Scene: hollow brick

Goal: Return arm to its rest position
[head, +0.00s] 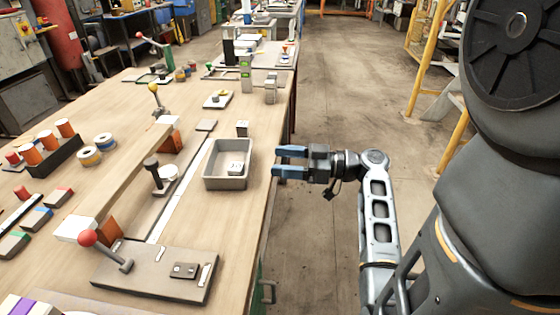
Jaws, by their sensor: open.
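My gripper (283,162) is open, with two blue fingers pointing left. Nothing shows between the fingers. In the head view it appears at the right edge of the wooden table (200,260), just right of a grey bin (229,183). My arm reaches up from the lower right to the gripper. I cannot tell the exact height of the fingers above the table. The bin holds a small light block (235,168).
A lever with a red knob (88,238) stands on a plate at the table's near end. A long wooden beam (125,170) lies left of the bin. Orange cylinders (48,140) stand farther left. Bare floor (330,110) lies right of the table, with a yellow ladder frame (425,65) beyond.

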